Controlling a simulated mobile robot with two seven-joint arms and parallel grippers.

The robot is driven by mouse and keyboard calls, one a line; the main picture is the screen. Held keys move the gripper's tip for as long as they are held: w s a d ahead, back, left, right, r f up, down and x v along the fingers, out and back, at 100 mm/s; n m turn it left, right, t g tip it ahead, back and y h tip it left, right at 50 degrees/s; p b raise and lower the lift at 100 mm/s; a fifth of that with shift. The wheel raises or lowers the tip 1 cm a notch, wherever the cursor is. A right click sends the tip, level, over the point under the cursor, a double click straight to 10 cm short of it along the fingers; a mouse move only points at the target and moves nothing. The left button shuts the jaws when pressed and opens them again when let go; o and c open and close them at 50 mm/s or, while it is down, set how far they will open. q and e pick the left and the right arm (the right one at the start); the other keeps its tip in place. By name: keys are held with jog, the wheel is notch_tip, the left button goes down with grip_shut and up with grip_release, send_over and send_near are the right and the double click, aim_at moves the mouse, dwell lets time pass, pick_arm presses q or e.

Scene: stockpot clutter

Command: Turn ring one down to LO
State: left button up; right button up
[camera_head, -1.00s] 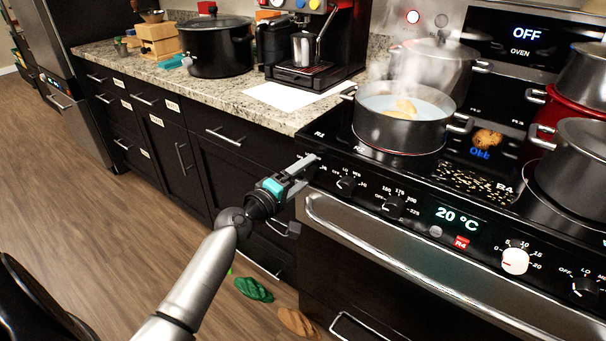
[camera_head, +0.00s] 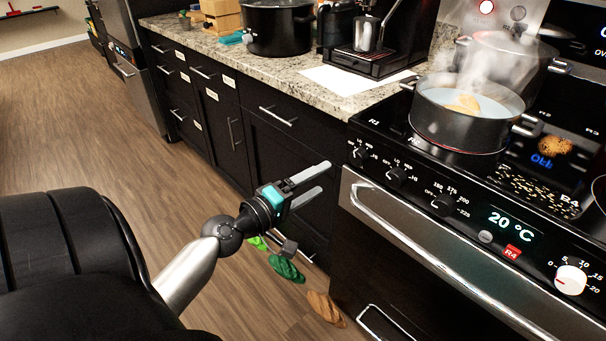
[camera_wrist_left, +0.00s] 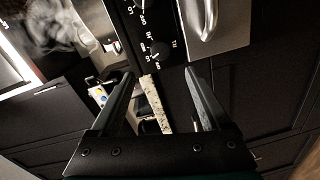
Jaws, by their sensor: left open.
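The stove's front panel carries a row of dark knobs: the leftmost knob (camera_head: 360,155), a second knob (camera_head: 397,175) beside it with OFF, LO and HI marks, and a third (camera_head: 443,204) with temperature numbers. I cannot read which knob is ring one's, nor their exact settings. My left gripper (camera_head: 325,177) is open and empty, in front of the dark cabinets, left of the stove handle and apart from the knobs. In the left wrist view a knob (camera_wrist_left: 160,50) shows beyond and between the open fingertips (camera_wrist_left: 159,74). My right gripper is not in view.
A steaming pot (camera_head: 462,125) stands on the cooktop behind the knobs. The oven handle (camera_head: 430,255) juts out below the panel. A white-and-red knob (camera_head: 570,280) is further right. Green (camera_head: 286,268) and brown (camera_head: 325,308) items lie on the floor.

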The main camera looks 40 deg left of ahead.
pick_arm(q)
jog(key=shift+s+a+r+b, duration=0.15)
jog(key=shift+s+b, duration=0.2)
jog(key=shift+s, duration=1.25)
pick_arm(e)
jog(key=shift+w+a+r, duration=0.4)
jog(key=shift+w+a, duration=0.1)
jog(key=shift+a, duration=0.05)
pick_arm(q)
jog(key=s+d+f+m+g+y+p, duration=0.1)
jog(key=s+f+m+g, duration=0.25)
jog(key=f, duration=1.05)
jog(key=s+d+f+m+g+y+p, duration=0.1)
jog(key=s+f+m+g, duration=0.2)
jog(key=f, duration=1.1)
jog(key=s+d+f+m+g+p, duration=0.1)
jog(key=s+d+f+m+g, duration=0.3)
jog(key=s+f, duration=0.4)
jog(key=s+d+f+m+g+p, duration=0.1)
jog(key=s+d+f+m+g, duration=0.3)
jog(key=s+f, duration=0.5)
jog(key=s+m, duration=0.2)
jog(key=s, duration=0.2)
jog(key=shift+m, duration=0.35)
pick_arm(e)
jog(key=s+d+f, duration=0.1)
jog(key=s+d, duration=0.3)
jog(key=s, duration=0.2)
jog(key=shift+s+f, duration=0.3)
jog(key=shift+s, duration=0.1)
